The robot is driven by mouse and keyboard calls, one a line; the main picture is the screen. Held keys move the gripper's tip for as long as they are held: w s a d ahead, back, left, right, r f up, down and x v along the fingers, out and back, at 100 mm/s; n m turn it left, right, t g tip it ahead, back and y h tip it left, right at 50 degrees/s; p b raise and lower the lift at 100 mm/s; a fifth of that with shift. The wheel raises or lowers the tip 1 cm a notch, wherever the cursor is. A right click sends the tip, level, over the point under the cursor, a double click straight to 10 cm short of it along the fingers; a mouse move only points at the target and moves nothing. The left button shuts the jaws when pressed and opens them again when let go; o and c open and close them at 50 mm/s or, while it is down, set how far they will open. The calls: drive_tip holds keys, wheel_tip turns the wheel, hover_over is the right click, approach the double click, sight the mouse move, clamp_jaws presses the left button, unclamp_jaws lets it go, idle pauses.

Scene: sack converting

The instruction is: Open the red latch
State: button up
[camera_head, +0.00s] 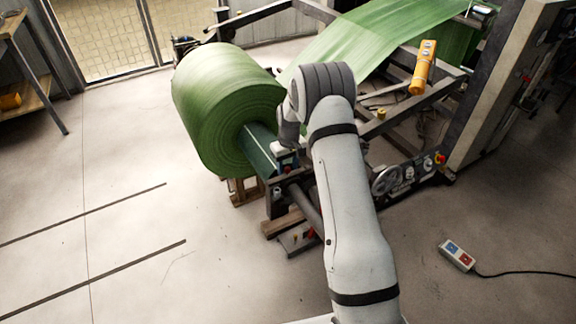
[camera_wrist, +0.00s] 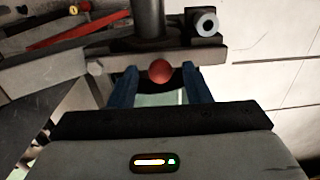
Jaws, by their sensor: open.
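A round red knob (camera_wrist: 159,71), which looks like the red latch's handle, sits at the edge of a grey metal bar in the wrist view. My gripper (camera_wrist: 159,78) is open, with one blue finger to the left of the knob and one to the right. Gaps show between the knob and the fingers; I cannot tell how deep it sits between them. In the head view, a small red spot (camera_head: 287,168) shows by the roll's shaft end, just below my wrist. My arm hides part of this area.
A large green roll (camera_head: 222,105) on the unwind stand lies close to my wrist. An orange pendant (camera_head: 423,67) hangs over the machine frame. A hand control box (camera_head: 457,255) with a cable lies on the floor at right.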

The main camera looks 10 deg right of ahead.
clamp_jaws()
idle(0.3)
drive_tip(key=shift+a, duration=0.2)
